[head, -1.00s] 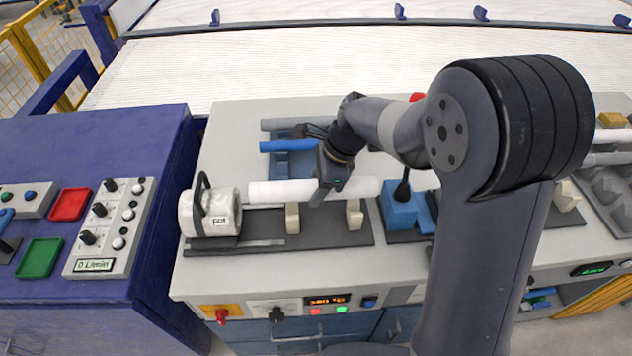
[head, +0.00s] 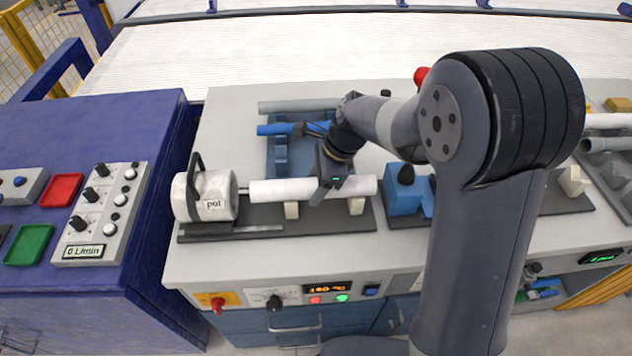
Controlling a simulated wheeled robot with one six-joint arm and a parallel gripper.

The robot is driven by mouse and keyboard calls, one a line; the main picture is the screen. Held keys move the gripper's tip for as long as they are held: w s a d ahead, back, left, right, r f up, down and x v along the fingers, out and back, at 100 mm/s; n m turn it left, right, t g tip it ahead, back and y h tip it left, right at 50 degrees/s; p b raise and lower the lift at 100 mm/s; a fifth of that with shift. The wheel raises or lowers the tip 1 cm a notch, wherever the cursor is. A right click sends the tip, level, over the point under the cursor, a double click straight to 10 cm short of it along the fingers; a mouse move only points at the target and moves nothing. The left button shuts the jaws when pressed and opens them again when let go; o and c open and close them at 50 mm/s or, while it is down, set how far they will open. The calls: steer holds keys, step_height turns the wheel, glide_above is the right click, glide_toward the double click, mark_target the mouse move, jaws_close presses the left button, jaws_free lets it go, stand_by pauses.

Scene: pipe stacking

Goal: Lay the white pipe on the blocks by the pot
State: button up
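The white pipe (head: 283,190) lies level, left to right, directly over two cream blocks, the left one (head: 291,210) and the right one (head: 356,206). It hides the block tops; I cannot tell whether it touches them. Its left end is beside the pot (head: 206,197), a white cylinder with a black handle and a "pot" label. My gripper (head: 320,192) comes down from above and is shut on the pipe, right of its middle, between the blocks. Its far finger is hidden.
A dark base plate (head: 262,220) lies under the pot and blocks. Behind is a blue rack (head: 279,157) with a blue pipe (head: 274,129) and a grey pipe (head: 290,106). A blue fixture (head: 402,198) stands close to the right of the white pipe.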

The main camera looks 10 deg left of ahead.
mark_target(311, 181)
steer(key=shift+o, duration=1.4)
steer(key=v, duration=1)
steer(key=shift+d+r, duration=0.2)
steer(key=shift+r, duration=0.15)
steer(key=x, duration=1)
steer(key=shift+a+f, duration=0.15)
steer(key=shift+f, duration=0.15)
step_height(311, 181, up, 3)
steer(key=shift+a+r+p, duration=0.1)
steer(key=shift+p, duration=1)
steer(key=shift+r+p, duration=0.35)
steer(key=shift+r, duration=0.05)
steer(key=shift+r+p, duration=0.7)
steer(key=shift+p, duration=0.05)
